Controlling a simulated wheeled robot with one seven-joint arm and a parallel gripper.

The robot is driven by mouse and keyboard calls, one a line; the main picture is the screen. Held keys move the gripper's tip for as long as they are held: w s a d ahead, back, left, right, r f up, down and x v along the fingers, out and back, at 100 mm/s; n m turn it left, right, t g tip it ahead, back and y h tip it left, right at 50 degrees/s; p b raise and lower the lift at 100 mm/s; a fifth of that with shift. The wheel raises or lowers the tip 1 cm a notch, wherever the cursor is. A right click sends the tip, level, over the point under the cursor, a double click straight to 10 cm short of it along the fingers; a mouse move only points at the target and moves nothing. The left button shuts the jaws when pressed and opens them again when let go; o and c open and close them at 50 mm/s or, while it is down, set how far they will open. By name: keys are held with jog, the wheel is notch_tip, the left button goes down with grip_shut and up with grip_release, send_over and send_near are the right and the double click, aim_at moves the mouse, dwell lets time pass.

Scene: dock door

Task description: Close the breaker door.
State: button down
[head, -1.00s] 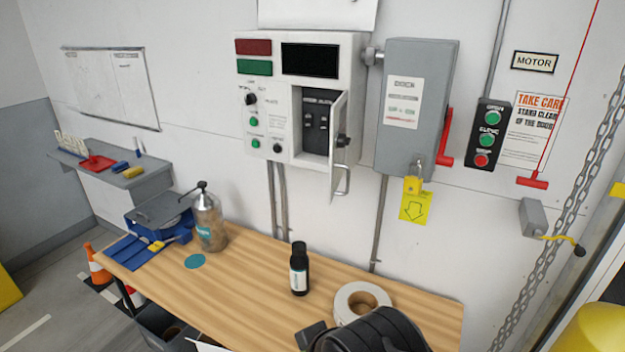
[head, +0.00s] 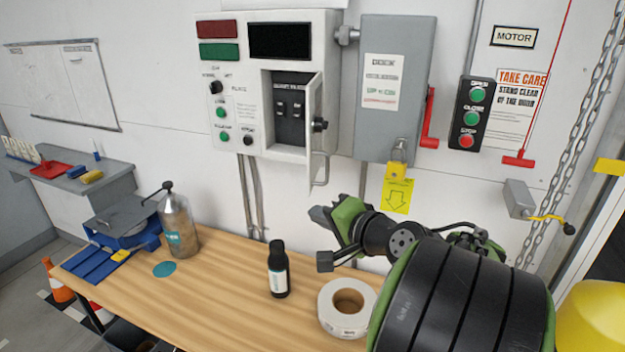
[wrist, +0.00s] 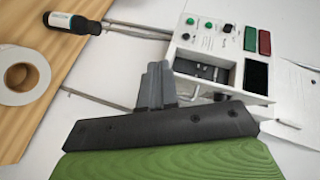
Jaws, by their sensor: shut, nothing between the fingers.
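The breaker door (head: 315,118) is a narrow white panel on the control box (head: 340,60). It stands open, swung out at the right side of a recess with dark breakers (head: 290,108), and carries a black knob and a looped handle (head: 320,170). My gripper (head: 318,214) is shut and empty, just below the handle and above the table, apart from the door in the head view. In the wrist view my gripper (wrist: 157,75) points toward the control box (wrist: 228,58), seen sideways; the door there is partly hidden behind the fingers.
The wooden table (head: 220,295) holds a dark bottle (head: 278,270), a white tape roll (head: 346,306) and a spray bottle (head: 178,225). Right of the door is a grey switch box (head: 392,90) with a red lever (head: 430,120) and yellow padlock (head: 396,171).

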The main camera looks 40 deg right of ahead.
jog(key=s+d+r+m+t+h, duration=0.2)
jog(key=s+d+m+h, duration=0.3)
jog(key=d, duration=0.6)
jog(key=w+m+p, duration=0.1)
jog(key=w+p, duration=0.1)
jog(key=w, duration=1)
jog(key=shift+d+y, duration=0.3)
jog(key=shift+y, duration=0.1)
jog(key=shift+f, duration=0.1)
jog(key=shift+a+p, duration=0.1)
jog(key=shift+p, duration=0.25)
